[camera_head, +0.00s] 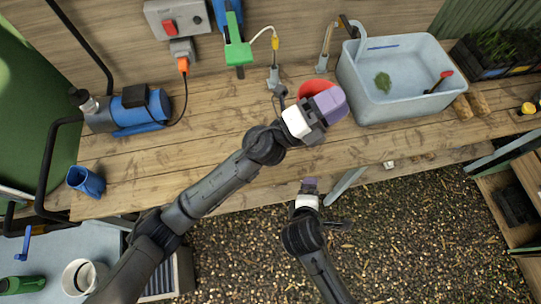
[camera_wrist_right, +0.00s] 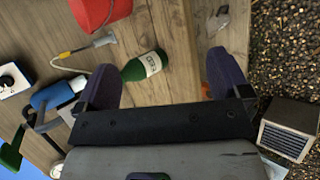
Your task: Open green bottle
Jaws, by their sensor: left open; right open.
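The green bottle (camera_wrist_right: 145,66) with a pale label shows in the right wrist view, on the wooden bench beside my right gripper's left finger. I cannot pick it out in the head view, where my left arm covers part of the bench. My left gripper (camera_head: 328,105), with purple fingers, is over the bench in front of the red bucket (camera_head: 313,88). It is open, but its gap is hard to see. My right gripper (camera_head: 308,187) is at the bench's front edge. In its wrist view (camera_wrist_right: 165,80) its fingers are wide apart with nothing between them.
A grey basin (camera_head: 395,85) with water stands on the bench at the right. A blue pump (camera_head: 140,108) and a blue cup (camera_head: 86,181) are at the left. Bare bench (camera_head: 430,140) lies below the basin.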

